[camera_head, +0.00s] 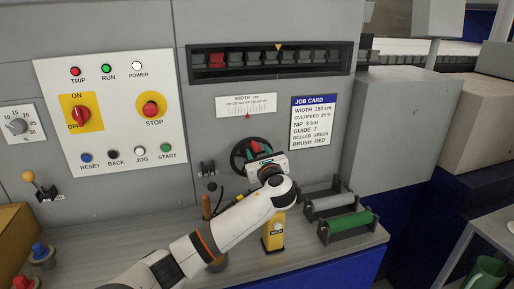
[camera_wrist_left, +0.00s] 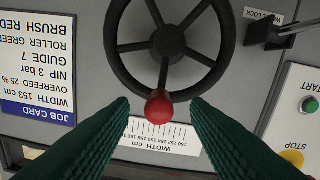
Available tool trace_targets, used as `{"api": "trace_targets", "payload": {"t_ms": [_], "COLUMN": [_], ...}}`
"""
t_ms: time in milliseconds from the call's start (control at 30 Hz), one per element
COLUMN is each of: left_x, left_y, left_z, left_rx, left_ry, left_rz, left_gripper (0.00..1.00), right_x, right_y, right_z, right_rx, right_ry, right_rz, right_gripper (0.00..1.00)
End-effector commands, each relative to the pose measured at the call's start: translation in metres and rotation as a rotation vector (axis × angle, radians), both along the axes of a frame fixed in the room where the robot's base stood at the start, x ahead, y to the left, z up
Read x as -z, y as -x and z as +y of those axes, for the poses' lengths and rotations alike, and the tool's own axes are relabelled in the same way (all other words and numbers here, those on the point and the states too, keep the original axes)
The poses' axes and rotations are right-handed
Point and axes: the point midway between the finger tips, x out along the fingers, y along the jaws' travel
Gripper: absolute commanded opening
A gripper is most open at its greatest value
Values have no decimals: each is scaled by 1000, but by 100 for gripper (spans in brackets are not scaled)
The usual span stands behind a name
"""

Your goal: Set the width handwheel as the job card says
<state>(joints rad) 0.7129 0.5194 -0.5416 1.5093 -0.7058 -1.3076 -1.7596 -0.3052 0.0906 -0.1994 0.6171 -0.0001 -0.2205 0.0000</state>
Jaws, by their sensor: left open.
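The black spoked handwheel (camera_head: 236,162) is on the panel below the width scale (camera_head: 246,104). In the wrist view the wheel (camera_wrist_left: 120,48) fills the top, with a red knob (camera_wrist_left: 159,106) on its rim. My left gripper (camera_head: 257,150) is in front of the wheel and hides part of it. Its green fingers (camera_wrist_left: 160,112) are open, one on each side of the knob, with gaps showing. The job card (camera_head: 313,122) reads width 153 cm. A red pointer (camera_head: 247,116) sits below the scale near its middle; the exact reading is too small to tell. My right gripper is out of view.
A lock lever (camera_wrist_left: 278,34) sticks out beside the wheel. The button panel (camera_head: 112,112) is to the left. A grey roller (camera_head: 328,203), a green roller (camera_head: 350,224) and a yellow block (camera_head: 273,233) stand on the shelf below, close to my left arm.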

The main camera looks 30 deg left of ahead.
Motion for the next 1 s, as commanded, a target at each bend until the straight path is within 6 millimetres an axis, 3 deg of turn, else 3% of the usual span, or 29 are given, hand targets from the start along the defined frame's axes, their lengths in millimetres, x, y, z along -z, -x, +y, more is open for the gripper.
{"api": "trace_targets", "payload": {"t_ms": [200, 500, 533, 800, 1000], "left_x": [-1, 0, 0, 0, 0], "left_y": [-14, -16, -16, -16, -15], "left_z": [15, 17, 17, 17, 17], "left_rx": [0, 1, 1, 1, 1], "left_ry": [0, 0, -1, -1, 0], "left_rz": [0, 0, -1, -1, -2], "left_gripper": [43, 43, 42, 0, 0], "right_x": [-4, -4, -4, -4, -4], "right_y": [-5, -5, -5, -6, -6], "right_z": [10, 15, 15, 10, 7], "right_rx": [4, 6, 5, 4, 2], "right_ry": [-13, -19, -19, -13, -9], "right_rz": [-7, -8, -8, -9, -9], "right_gripper": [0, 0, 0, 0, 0]}}
